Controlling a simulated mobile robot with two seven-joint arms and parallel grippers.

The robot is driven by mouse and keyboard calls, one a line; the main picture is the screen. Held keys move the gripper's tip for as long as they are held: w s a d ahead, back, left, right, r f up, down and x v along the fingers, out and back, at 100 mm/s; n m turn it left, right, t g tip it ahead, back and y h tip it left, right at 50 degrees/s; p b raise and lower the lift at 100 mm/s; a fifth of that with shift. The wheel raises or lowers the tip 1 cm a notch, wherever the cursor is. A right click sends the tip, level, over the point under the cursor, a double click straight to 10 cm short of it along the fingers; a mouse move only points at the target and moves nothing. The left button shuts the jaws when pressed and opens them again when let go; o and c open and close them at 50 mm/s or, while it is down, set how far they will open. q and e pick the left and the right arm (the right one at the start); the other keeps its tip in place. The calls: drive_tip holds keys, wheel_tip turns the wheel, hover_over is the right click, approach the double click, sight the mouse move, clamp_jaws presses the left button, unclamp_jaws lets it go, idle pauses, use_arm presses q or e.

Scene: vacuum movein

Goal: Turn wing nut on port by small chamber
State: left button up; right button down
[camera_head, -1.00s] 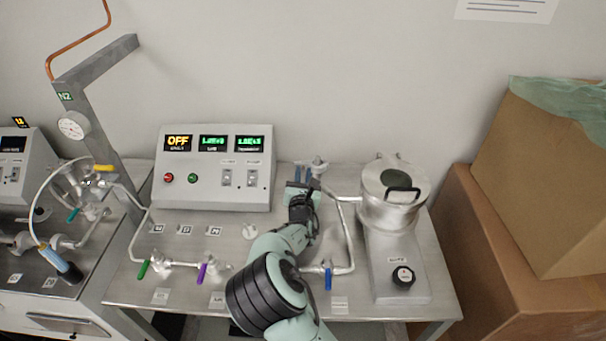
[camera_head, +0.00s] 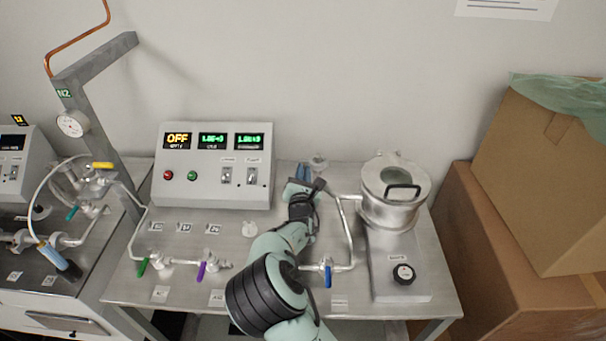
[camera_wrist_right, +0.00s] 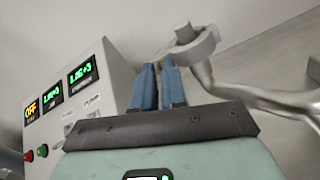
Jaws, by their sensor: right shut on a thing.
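The port by the small chamber (camera_head: 395,196) carries a light grey clamp (camera_head: 320,161) at the back of the bench. The clamp (camera_wrist_right: 193,46) is larger in the right wrist view, joined to a curved metal pipe. My right gripper (camera_head: 303,170) reaches to the clamp's left side. Its blue fingers (camera_wrist_right: 159,68) are close together, with their tips at the clamp's left end. They are shut on the wing nut there, which the fingers mostly hide. My left gripper is not in view.
A control box (camera_head: 214,168) with lit displays stands left of my gripper. The pipe (camera_head: 346,230) runs close on its right. Green (camera_head: 143,267), purple (camera_head: 201,271) and blue (camera_head: 328,276) valve handles line the bench front. Cardboard boxes (camera_head: 545,180) stand at the right.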

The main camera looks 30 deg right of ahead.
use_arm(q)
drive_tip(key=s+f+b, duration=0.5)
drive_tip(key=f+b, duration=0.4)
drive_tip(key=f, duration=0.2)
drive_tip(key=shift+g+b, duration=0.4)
use_arm(e)
drive_tip(key=m, duration=3)
drive_tip(key=shift+f+m, duration=0.35)
drive_tip(key=shift+m, duration=0.05)
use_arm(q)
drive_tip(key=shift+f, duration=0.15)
